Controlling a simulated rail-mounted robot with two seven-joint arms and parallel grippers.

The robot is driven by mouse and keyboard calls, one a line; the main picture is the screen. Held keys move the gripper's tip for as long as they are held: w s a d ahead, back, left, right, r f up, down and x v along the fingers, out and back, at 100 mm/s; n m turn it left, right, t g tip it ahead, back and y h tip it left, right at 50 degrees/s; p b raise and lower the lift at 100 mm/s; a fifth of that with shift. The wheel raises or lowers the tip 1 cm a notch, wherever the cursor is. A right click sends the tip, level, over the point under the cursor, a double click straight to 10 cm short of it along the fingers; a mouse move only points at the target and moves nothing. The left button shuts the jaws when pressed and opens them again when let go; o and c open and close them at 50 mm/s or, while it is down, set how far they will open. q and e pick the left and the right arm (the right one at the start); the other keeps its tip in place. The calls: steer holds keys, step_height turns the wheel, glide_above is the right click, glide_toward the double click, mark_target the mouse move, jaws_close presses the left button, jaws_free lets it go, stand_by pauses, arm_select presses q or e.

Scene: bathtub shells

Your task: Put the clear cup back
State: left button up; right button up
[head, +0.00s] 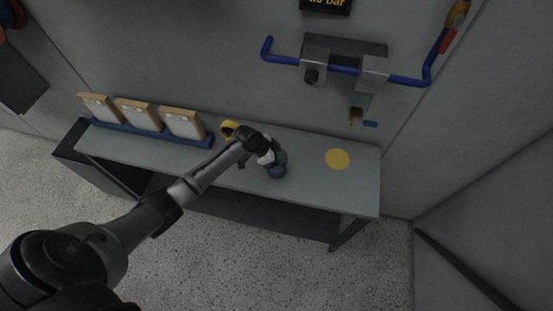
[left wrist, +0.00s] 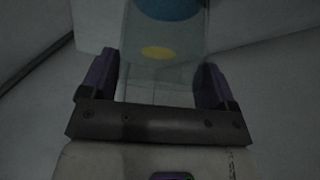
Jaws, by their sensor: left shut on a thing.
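The clear cup (left wrist: 150,75) is see-through with a blue part at its top in the left wrist view. It stands between the two purple fingers of my left gripper (left wrist: 158,82), which is shut on it. A yellow spot shows through the cup wall. In the head view my left gripper (head: 270,158) is over the middle of the grey bench, with a dark bluish round shape (head: 279,170) at its tip; the cup is hard to make out there. A flat yellow disc (head: 337,159) lies on the bench to the right of the gripper. My right gripper is out of view.
A blue rack (head: 150,133) with several wood-framed white panels (head: 181,123) stands on the bench (head: 310,185) at the left. A yellow round thing (head: 229,128) is partly behind my arm. A blue pipe (head: 408,81) with a grey fixture is on the wall above. The bench's right end is otherwise clear.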

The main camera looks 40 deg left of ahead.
arm_select(q)
steer(key=shift+f, duration=0.75)
steer(key=shift+f, duration=0.2)
steer(key=o, duration=1.1)
